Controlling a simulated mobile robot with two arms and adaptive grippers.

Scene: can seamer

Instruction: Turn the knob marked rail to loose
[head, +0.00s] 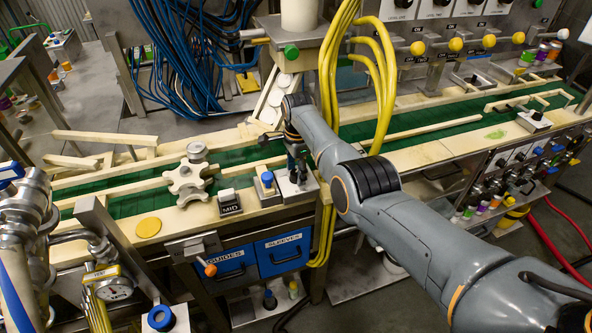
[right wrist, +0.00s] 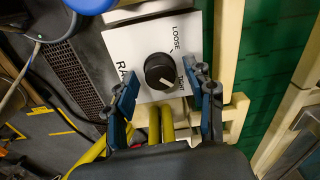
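The rail knob (right wrist: 160,72) is black and round, on a white plate (right wrist: 122,44) marked RAIL, LOOSE and TIGHT in the right wrist view. A pale pointer line on the knob lies toward the TIGHT side. My right gripper (right wrist: 166,100) is open, its blue-padded fingers apart on either side of the knob's near side, with nothing between them gripped. In the head view my right gripper (head: 297,160) points down over the plate (head: 300,188) at the conveyor's front edge and mostly hides the knob. My left gripper is not in view.
A blue button (head: 267,178) stands just left of the plate. The green conveyor (head: 240,156) with pale rails runs behind. Yellow hoses (head: 383,80) hang close to my right arm. A star wheel (head: 187,180) and MID block (head: 229,204) stand further left.

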